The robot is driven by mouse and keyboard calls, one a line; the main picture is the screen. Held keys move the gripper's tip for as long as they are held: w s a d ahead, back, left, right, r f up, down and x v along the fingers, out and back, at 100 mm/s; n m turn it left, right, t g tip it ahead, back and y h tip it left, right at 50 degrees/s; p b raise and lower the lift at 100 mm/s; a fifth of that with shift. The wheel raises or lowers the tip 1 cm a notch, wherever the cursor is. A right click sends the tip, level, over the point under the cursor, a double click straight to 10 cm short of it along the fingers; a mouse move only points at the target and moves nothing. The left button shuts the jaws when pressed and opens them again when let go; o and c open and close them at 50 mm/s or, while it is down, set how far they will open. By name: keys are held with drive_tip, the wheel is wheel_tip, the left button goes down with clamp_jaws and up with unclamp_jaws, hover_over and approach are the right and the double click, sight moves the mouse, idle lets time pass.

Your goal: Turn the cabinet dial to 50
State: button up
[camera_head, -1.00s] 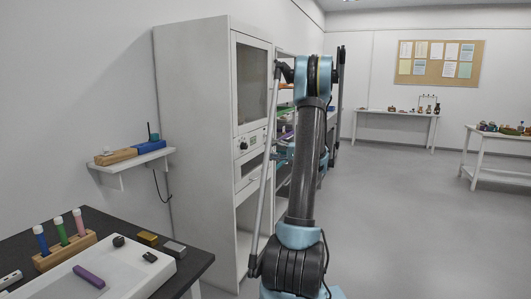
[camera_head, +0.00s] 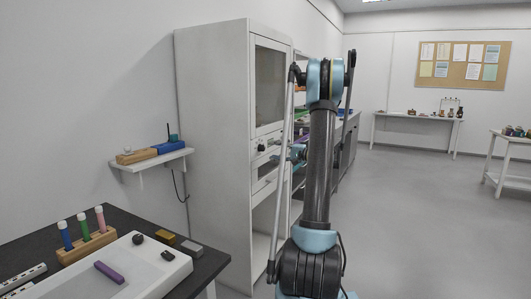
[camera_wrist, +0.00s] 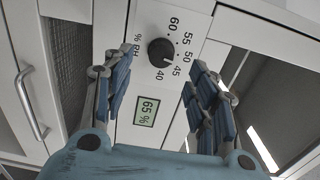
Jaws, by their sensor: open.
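The tall white cabinet (camera_head: 215,130) stands left of my arm in the head view. Its black dial (camera_wrist: 160,52) shows in the wrist view on a white panel, with a scale from 40 to 60 marked "% RH". The dial has a small light mark that seems to point towards the 40–45 side; the exact value is hard to read. A small display (camera_wrist: 146,111) beside it reads 65 %. My gripper (camera_wrist: 160,75) is open, with its blue fingers either side of the dial in the picture. I cannot tell whether they touch it.
A cabinet handle (camera_wrist: 30,100) shows at left in the wrist view. A wall shelf (camera_head: 150,160) and a dark table (camera_head: 105,225) with a white tray are at left in the head view. Open floor (camera_head: 420,220) lies to the right.

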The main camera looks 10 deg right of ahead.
sight(264, 148)
drive_tip(key=shift+x, duration=3.05)
drive_tip(key=shift+s, duration=0.1)
drive_tip(key=c, duration=1.1)
